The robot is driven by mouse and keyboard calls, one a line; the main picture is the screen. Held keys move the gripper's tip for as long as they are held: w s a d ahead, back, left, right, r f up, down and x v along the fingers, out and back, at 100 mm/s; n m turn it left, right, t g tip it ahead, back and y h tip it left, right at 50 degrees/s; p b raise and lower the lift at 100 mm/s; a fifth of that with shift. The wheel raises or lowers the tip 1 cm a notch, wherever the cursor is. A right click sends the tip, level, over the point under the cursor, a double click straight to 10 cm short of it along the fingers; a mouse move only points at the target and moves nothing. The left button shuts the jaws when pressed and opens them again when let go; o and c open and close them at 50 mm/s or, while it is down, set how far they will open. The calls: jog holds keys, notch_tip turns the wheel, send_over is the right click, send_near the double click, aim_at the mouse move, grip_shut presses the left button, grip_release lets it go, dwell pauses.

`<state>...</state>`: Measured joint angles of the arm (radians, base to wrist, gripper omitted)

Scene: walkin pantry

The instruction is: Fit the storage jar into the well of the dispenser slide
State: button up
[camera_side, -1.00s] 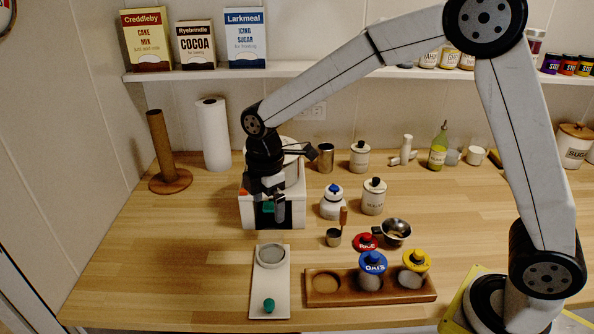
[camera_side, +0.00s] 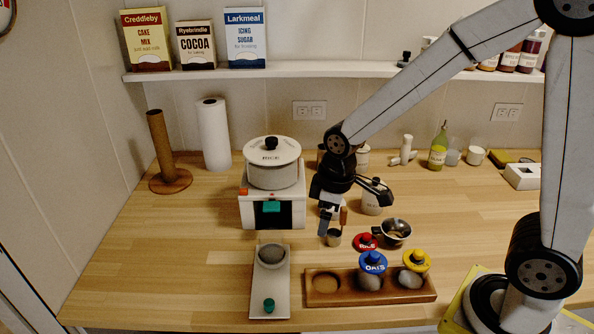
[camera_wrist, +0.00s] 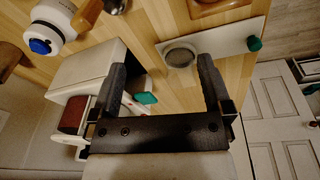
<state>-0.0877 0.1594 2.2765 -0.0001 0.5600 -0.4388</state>
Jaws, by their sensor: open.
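The dispenser slide is a pale plate (camera_side: 283,297) with a round, grey-rimmed well (camera_side: 271,256) and a green knob (camera_side: 269,305). It also shows in the wrist view (camera_wrist: 217,48). Lidded jars stand in a wooden rack (camera_side: 325,300): one with a blue OATS lid (camera_side: 373,262) and one with a yellow lid (camera_side: 416,260). A red RICE lid (camera_side: 365,242) shows behind them. I cannot tell which jar is the storage jar. My gripper (camera_side: 325,228) is open and empty, right of the white box and behind the slide. Its spread fingers show in the wrist view (camera_wrist: 162,68).
A white box (camera_side: 255,214) with a green tab carries a lidded white pot (camera_side: 273,172). The rack's left hollow is empty. The table left of the slide is clear.

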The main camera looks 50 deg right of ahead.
jog(key=s+d+f+m+t, duration=0.1)
jog(key=s+d+m, duration=0.2)
jog(key=s+m, duration=0.3)
jog(key=shift+s+f, duration=0.3)
jog(key=shift+f, duration=0.05)
dwell(0.4)
